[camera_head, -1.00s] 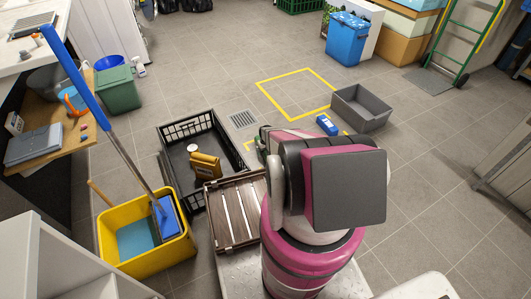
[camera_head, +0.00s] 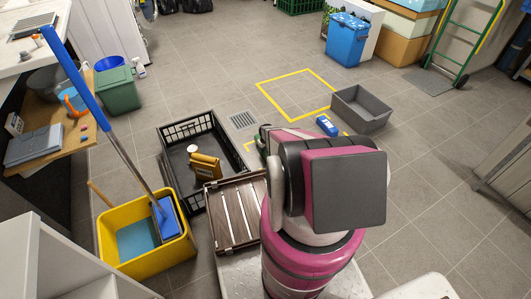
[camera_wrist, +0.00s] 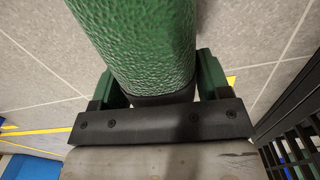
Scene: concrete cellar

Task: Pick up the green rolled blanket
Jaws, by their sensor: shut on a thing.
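The green rolled blanket (camera_wrist: 145,40) fills the upper middle of the wrist view, a thick roll with a pebbled surface. My gripper (camera_wrist: 155,88) is shut on it, with a green-padded finger on each side of the roll. Grey floor tiles show around and behind the blanket. In the head view my arm hides most of the gripper and the blanket; only a small dark green bit shows at the arm's left edge.
A black crate (camera_head: 168,134) holding a yellow-brown container (camera_head: 205,166) stands left of my arm, beside a slatted wooden crate (camera_head: 250,190). A grey bin (camera_head: 362,118) and a blue item (camera_head: 327,125) are beyond my arm. Open floor lies to the right.

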